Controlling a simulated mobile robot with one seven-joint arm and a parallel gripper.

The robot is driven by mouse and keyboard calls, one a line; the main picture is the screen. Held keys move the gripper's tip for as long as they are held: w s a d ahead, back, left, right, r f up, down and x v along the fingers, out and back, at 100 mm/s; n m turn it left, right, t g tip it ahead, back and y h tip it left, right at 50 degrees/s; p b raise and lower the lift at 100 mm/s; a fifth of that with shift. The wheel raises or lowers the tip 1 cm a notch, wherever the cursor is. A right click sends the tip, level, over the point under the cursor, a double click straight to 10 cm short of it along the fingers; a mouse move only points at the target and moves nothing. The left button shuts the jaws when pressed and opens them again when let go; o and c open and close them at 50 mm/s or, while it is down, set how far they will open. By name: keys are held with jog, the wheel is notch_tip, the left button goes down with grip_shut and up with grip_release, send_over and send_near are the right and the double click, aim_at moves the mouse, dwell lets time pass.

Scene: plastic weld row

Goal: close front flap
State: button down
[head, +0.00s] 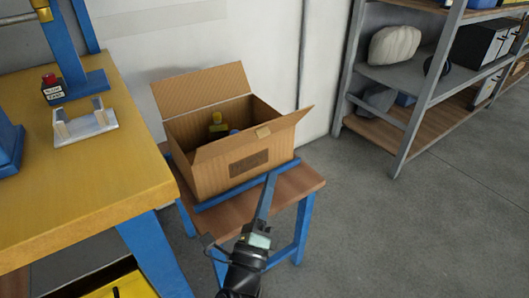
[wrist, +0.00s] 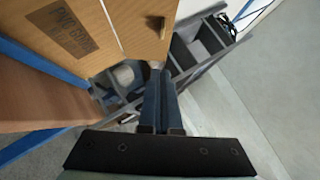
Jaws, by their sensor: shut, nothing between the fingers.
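A cardboard box (head: 208,179) stands open on a small wooden table with blue legs. Its front flap (head: 292,119) is open, slanting up and outward over the front wall, with a pale tape patch on it. The back flap (head: 200,92) stands up. The wrist view shows the printed front wall (wrist: 68,28) and the flap's board (wrist: 140,25) with a small hole. My gripper (head: 271,177) is shut and empty, in front of the box and below the flap. In the wrist view its fingertips (wrist: 157,72) lie close to the flap's edge; I cannot tell if they touch.
A yellow part (head: 217,124) and a blue part lie inside the box. A blue rail (head: 215,198) runs along the table's front edge. A yellow-topped workbench (head: 100,195) stands at left, a grey shelf rack (head: 395,75) at back right. The floor at right is clear.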

jog(key=w+a+r, duration=0.1)
jog(key=w+r, duration=0.3)
jog(key=w, duration=0.2)
jog(key=shift+b, duration=0.3)
